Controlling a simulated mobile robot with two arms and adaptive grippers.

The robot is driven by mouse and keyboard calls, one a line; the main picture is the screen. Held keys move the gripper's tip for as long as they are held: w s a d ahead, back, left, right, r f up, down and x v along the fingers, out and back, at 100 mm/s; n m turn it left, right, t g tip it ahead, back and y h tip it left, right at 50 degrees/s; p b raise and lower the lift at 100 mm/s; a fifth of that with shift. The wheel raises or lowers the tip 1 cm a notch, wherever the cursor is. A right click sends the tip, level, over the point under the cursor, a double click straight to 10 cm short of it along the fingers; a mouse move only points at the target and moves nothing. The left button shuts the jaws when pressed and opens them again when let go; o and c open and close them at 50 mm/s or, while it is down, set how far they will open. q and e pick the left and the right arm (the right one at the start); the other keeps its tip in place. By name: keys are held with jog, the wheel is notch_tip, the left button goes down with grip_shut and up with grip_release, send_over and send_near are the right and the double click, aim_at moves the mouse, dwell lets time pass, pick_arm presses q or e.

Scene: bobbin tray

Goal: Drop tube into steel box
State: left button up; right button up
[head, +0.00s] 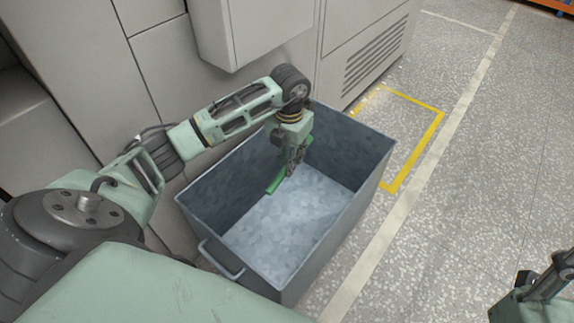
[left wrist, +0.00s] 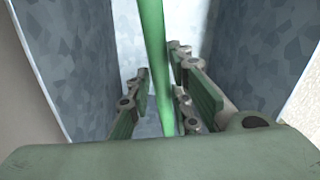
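The steel box (head: 356,205) is a large grey open bin standing on the floor in the middle of the head view. My left gripper (head: 287,165) reaches down inside it, near the back left wall. Whether the tube touches the box floor is not clear. My right gripper (head: 535,293) is partly in view at the lower right, and its fingers are unclear.
Grey machine cabinets (head: 160,65) stand along the left and back, close to the box. A handle (head: 221,262) sticks out from the box's near left side. A yellow floor marking (head: 428,137) lies at the right, where the speckled floor is clear.

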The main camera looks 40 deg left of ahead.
pick_arm(q)
jog(key=o, duration=0.4)
jog(key=shift+r, duration=0.1)
notch_tip(320, 180, up, 12)
dwell(0.4)
dwell(0.4)
